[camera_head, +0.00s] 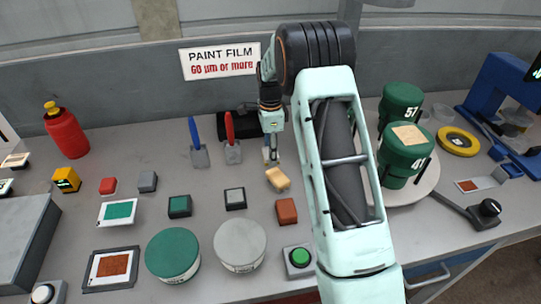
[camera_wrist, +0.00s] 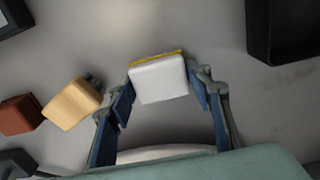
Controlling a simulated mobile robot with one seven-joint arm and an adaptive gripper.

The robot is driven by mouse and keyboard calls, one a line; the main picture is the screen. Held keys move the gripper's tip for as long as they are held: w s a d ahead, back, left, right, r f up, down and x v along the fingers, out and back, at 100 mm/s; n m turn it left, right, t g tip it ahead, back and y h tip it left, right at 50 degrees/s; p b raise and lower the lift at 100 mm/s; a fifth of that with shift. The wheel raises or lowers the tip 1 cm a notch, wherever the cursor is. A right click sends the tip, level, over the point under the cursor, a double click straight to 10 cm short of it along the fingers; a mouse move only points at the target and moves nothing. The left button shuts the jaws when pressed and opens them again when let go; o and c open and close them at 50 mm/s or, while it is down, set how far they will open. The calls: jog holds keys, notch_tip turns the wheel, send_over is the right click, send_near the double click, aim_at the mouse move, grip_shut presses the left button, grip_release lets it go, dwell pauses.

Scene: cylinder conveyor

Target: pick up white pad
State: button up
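The white pad (camera_wrist: 158,81) shows in the wrist view as a pale block with a yellow far edge. It sits between the two fingers of my gripper (camera_wrist: 161,82), one finger close along its left side and one close along its right. Whether both fingers press on it is not clear. In the head view my gripper (camera_head: 271,157) points down at the table behind the tan block, and the pad is mostly hidden there.
A tan block (camera_head: 278,179) lies just in front of my gripper, with a red-brown block (camera_head: 286,211) nearer the front. Blue and red-handled scrapers (camera_head: 199,155) lie to the left. A black tray (camera_head: 238,124) is behind. Green cylinders (camera_head: 404,155) stand at right.

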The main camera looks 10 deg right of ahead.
jog(key=c, duration=0.3)
jog(key=shift+r, duration=0.1)
jog(key=shift+r, duration=0.65)
jog(key=shift+s+r+b, duration=0.3)
jog(key=shift+s+r, duration=1.6)
jog(key=shift+s, duration=0.45)
jog(key=shift+s+r+b, duration=0.35)
jog(key=shift+s+r, duration=1.6)
jog(key=shift+s, duration=0.4)
jog(key=shift+s+r+b, duration=0.3)
jog(key=shift+s+r, duration=1.6)
jog(key=shift+s, duration=0.45)
